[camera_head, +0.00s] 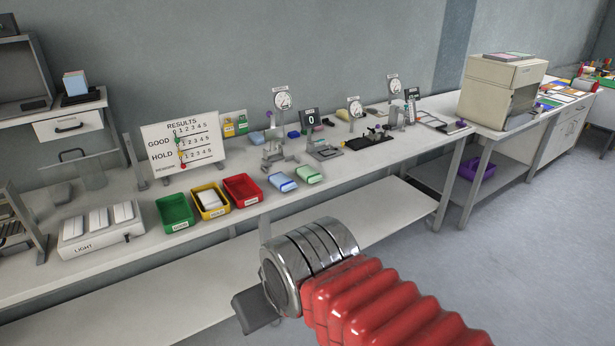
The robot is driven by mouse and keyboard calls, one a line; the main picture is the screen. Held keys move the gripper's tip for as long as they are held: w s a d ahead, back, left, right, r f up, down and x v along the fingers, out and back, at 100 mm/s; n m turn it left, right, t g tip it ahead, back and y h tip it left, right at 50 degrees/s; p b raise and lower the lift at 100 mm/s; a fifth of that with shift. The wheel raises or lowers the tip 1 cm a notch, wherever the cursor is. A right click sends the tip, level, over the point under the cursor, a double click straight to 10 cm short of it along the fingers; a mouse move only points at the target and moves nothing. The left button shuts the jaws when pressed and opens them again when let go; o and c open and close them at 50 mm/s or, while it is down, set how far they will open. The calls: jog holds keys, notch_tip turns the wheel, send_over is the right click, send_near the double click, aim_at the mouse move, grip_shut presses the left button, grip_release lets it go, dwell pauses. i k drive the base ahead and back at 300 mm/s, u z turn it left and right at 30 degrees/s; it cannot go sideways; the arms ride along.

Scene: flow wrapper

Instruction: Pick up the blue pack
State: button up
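A light blue pack (283,182) lies flat on the long white bench, near its front edge. A green pack (308,174) lies just right of it, and the red bin stands just left of it. My gripper (254,312) shows only as a dark piece at the end of my arm, low in the picture and in front of the bench. It appears well apart from the blue pack. Its fingertips cannot be made out, so I cannot see whether it is open or holds anything.
Green (176,213), yellow (211,200) and red (243,189) bins stand in a row left of the packs. A results board (183,148) is behind them. Scales and dial gauges (282,100) stand behind the packs. A lower shelf (375,212) runs beneath the bench; floor is clear at right.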

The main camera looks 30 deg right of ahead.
aim_at(283, 183)
jog(key=z, duration=0.3)
jog(key=i, duration=1.75)
jog(key=u, duration=0.05)
